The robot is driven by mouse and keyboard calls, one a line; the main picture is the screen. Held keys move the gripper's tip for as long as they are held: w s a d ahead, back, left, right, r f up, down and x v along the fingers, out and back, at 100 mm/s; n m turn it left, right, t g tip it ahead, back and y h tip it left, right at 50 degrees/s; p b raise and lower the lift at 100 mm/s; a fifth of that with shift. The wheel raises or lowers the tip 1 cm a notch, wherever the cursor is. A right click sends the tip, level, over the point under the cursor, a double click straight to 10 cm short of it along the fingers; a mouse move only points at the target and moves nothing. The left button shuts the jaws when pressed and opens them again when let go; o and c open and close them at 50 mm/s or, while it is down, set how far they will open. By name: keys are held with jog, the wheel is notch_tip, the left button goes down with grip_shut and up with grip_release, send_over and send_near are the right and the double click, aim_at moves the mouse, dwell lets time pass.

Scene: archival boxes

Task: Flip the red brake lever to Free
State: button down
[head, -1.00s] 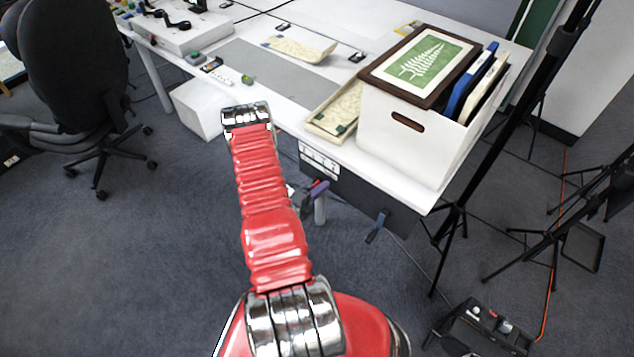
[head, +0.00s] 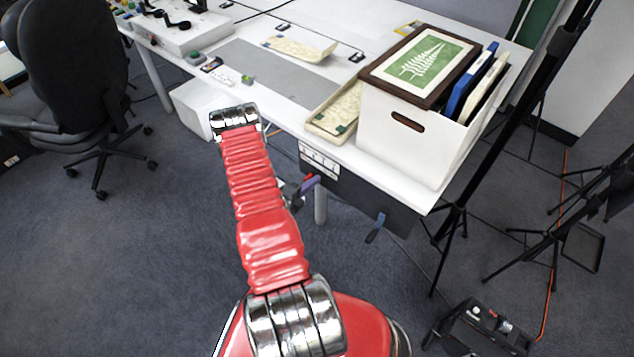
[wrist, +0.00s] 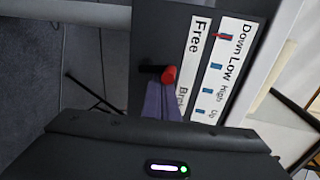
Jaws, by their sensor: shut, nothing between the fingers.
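The red brake lever (wrist: 170,75) shows in the wrist view as a red knob on a short black stem. It stands out from a dark panel (wrist: 150,30) beside a white strip (wrist: 195,45) reading "Free", with a second word partly hidden, starting "Br". The knob sits between the two words. My gripper (wrist: 165,86) has purple fingers, shut and empty, with their tips at the knob's lower side; I cannot tell whether they touch. In the head view my gripper (head: 309,184) is at the panel under the desk's front edge, partly hidden by my arm.
Another white strip (wrist: 226,62) reads "Down Low High Up", with small blue and red marks. A blue-handled lever (head: 375,228) hangs from the panel's right. A white box (head: 420,140) stands on the desk (head: 300,105). Tripods stand at right; an office chair (head: 75,80) at left.

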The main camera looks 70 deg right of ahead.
jog(key=w+a, duration=0.1)
jog(key=a, duration=0.6)
jog(key=shift+w, duration=0.2)
dwell(0.4)
dwell(0.7)
